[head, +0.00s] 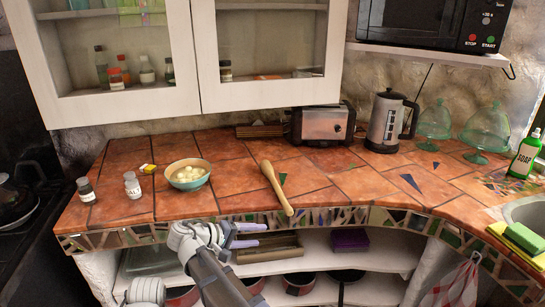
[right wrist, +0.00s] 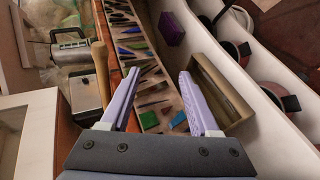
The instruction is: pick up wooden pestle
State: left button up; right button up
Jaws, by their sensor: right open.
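The wooden pestle (head: 275,187) lies on the terracotta counter, right of a bowl, with its near end at the counter's front edge. It also shows in the right wrist view (right wrist: 102,75), left of my fingers. My right gripper (head: 261,234) is open and empty, in front of the mosaic edge and below the near end of the pestle. In the right wrist view its two lilac fingers (right wrist: 160,73) are spread wide, with the mosaic edge and shelf beyond them. The pestle is outside the fingers. My left gripper is not in view.
A bowl of pale round items (head: 187,174) stands left of the pestle, with two small bottles (head: 133,185) further left. A toaster (head: 321,125) and a kettle (head: 388,122) stand behind. A shelf with a wooden tray (head: 270,247) lies below the counter.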

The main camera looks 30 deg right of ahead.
jog(key=h+p, duration=0.2)
jog(key=p, duration=0.1)
send_near(282, 204)
jog(key=d, duration=0.1)
jog(key=shift+m, duration=0.4)
jog(key=shift+b+x, duration=1.3)
jog(key=shift+x, duration=2.7)
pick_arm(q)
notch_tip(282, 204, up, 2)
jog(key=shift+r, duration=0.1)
pick_arm(e)
jog(key=shift+f, duration=0.1)
jog(key=shift+a, duration=0.1)
jog(key=shift+c, duration=0.3)
grip_shut()
